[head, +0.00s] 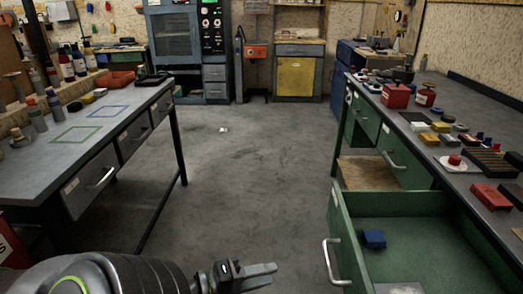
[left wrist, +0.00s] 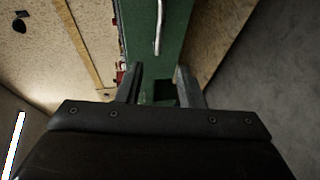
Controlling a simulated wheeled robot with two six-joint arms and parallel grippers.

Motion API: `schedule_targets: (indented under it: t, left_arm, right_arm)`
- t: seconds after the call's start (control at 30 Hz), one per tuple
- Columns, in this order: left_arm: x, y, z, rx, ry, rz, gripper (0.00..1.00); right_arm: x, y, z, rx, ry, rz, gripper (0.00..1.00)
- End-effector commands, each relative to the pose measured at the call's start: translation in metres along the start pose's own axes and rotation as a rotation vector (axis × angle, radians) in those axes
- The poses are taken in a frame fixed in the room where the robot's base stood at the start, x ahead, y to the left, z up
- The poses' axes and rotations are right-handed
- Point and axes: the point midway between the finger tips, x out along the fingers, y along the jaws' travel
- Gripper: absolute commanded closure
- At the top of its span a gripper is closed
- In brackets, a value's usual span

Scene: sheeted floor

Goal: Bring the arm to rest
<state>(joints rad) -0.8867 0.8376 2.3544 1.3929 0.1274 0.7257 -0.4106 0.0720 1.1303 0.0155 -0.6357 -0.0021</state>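My left gripper (head: 258,271) is at the bottom centre of the head view, over the floor between the two benches and left of the open green drawer (head: 412,236). In the left wrist view its two fingers (left wrist: 162,88) stand apart with nothing between them. They point towards the green bench front (left wrist: 159,40) and its pale handle. My right gripper is not in either view.
The open drawer juts out at the right and holds a blue block (head: 373,239). The left bench (head: 60,162) has square outlines on top. Cluttered items cover the right bench (head: 470,105). The grey floor (head: 240,180) between them is mostly clear.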

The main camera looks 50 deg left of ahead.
Motion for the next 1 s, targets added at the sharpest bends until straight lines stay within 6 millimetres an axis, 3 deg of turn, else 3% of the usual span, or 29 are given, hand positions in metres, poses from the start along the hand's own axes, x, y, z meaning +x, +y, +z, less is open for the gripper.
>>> schedule_targets:
  t: [0.67, 0.77, 0.83, 1.0]
  left_arm:
    - [0.001, -0.004, -0.002, 0.017, 0.005, -0.006, 0.66]
    - [0.004, -0.026, -0.011, 0.091, 0.024, -0.041, 0.66]
    - [0.008, -0.055, -0.021, 0.186, 0.043, -0.094, 0.66]
    - [0.013, -0.159, -0.043, 0.468, 0.056, -0.321, 0.66]
  right_arm:
    - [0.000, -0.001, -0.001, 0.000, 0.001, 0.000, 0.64]
    - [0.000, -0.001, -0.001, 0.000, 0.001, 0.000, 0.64]
    - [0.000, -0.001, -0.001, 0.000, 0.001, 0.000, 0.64]
    - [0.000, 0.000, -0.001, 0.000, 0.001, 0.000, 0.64]
